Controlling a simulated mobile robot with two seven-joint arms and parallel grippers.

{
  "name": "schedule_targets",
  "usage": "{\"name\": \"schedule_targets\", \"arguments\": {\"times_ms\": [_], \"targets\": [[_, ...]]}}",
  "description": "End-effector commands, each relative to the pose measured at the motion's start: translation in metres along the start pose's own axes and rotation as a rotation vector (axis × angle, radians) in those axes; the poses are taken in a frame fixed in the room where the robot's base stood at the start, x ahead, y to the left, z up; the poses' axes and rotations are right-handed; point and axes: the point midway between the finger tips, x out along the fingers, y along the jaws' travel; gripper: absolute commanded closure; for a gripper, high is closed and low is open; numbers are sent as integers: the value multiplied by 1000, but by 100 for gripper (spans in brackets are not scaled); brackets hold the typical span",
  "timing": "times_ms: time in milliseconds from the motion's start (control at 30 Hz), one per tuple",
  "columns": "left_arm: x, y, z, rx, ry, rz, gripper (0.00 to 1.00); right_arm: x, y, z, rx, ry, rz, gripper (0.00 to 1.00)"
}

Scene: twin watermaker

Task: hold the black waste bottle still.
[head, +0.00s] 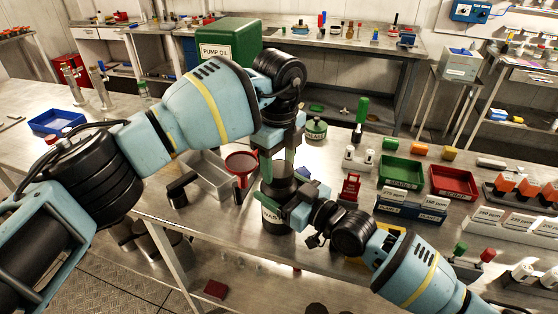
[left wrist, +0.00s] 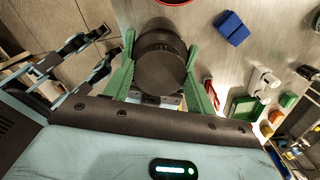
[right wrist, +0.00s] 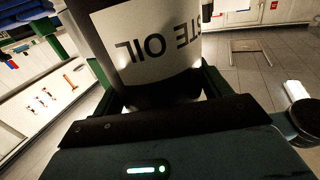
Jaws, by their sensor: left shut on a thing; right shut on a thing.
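The black waste bottle (head: 275,188) stands upright at the front edge of the steel table, its white label partly hidden by my right gripper. In the right wrist view the bottle (right wrist: 150,95) fills the space between the fingers, and its label reads "STE OIL" upside down. My right gripper (head: 288,207) is shut on the bottle's body from the right. My left gripper (head: 279,165) comes down from above and is shut on the bottle's black cap. In the left wrist view the round black cap (left wrist: 160,70) sits between the green fingers.
A red funnel (head: 241,163) and a metal tray (head: 208,178) stand left of the bottle. A red stand (head: 349,188), a green tray (head: 401,172) and a red tray (head: 453,181) lie to the right. A green lidded jar (head: 316,129) stands behind.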

Motion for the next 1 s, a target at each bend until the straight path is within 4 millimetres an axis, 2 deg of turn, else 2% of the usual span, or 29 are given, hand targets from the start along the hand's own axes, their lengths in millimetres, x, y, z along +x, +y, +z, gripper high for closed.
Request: {"name": "schedule_targets", "arguments": {"times_ms": [500,533,667,767,1000], "targets": [[9,0,0,-1,0,-1,65,0,0,1,1,-1,0,65],[9,0,0,-1,0,-1,65,0,0,1,1,-1,0,87],[9,0,0,32,0,-1,65,0,0,1,1,-1,0,87],[9,0,0,133,0,0,65,0,0,1,1,-2,0,87],[9,0,0,525,-1,0,65,0,0,1,1,-2,0,88]]}}
